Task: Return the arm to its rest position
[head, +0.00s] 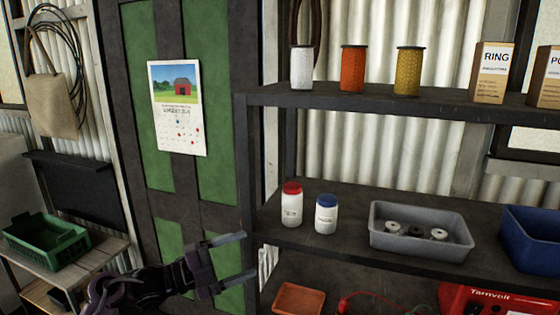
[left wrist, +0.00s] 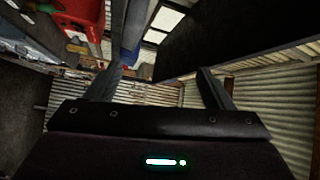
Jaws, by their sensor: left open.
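My left gripper (head: 236,258) is in the lower middle of the head view, in front of the green door and just left of the shelf unit. Its two fingers are apart with nothing between them. In the left wrist view the open fingers (left wrist: 160,88) also show, with empty space between them. My left arm comes in from the lower left. My right gripper is in neither view.
The dark shelf unit (head: 345,242) stands close to the gripper's right. It holds a red-lidded jar (head: 291,206), a blue-lidded jar (head: 326,216), a grey bin (head: 375,238) and a blue bin (head: 530,238). A green crate (head: 40,250) sits on a small table at left.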

